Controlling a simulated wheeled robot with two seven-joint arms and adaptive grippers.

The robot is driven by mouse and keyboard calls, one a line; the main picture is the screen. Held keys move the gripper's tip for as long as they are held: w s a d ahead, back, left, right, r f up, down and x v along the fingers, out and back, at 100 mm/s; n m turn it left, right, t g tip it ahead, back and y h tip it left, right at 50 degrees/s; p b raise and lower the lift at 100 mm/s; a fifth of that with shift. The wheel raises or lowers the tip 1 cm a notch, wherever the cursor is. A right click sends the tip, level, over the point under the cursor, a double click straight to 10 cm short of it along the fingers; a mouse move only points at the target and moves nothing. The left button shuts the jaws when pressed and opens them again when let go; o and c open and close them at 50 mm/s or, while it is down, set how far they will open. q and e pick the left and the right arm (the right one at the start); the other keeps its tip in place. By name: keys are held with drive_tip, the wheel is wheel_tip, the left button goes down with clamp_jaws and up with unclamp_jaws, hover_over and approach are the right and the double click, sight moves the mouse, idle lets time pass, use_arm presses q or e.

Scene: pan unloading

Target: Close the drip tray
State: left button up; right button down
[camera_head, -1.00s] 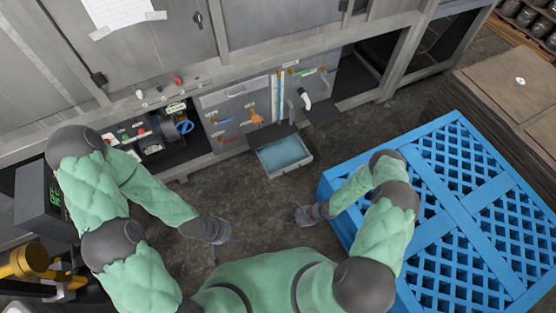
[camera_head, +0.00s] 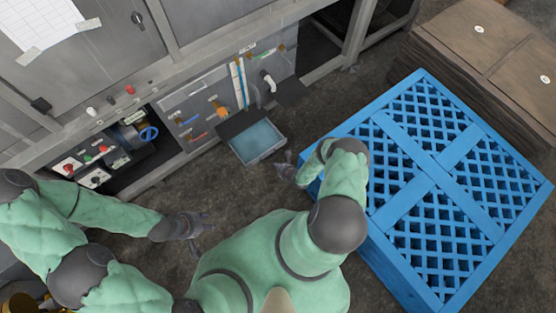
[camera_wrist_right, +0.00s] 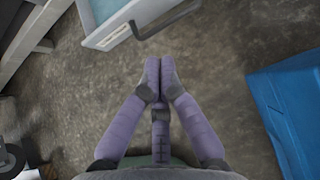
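The drip tray (camera_head: 262,158) is a shallow light grey drawer with pale blue inside. It stands pulled out low from the grey machine. In the right wrist view its front panel (camera_wrist_right: 128,22), with a label and a bar handle, shows at the top. My right gripper (camera_head: 281,164) is just right of the tray's front corner, apart from it. In the wrist view its fingertips (camera_wrist_right: 159,66) are together with nothing between them, below the handle. My left gripper (camera_head: 204,221) hangs empty over the floor, left of and nearer than the tray; its finger opening is too small to judge.
A large blue pallet crate (camera_head: 400,210) stands close to my right arm. The machine (camera_head: 190,85) has valves and hoses above the tray and an open bay with a blue handwheel (camera_head: 149,134) to the left. Bare floor (camera_head: 225,185) lies before the tray.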

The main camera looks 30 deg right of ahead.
sight(265, 155)
drive_tip(key=w+f+b, duration=0.1)
drive_tip(key=w, duration=0.1)
drive_tip(key=w+f+b, duration=0.1)
drive_tip(key=w, duration=0.2)
drive_tip(key=w+f+b, duration=0.2)
drive_tip(key=w, duration=0.1)
drive_tip(key=shift+a, duration=0.3)
drive_tip(key=shift+r, duration=0.1)
drive_tip(key=shift+w, duration=0.1)
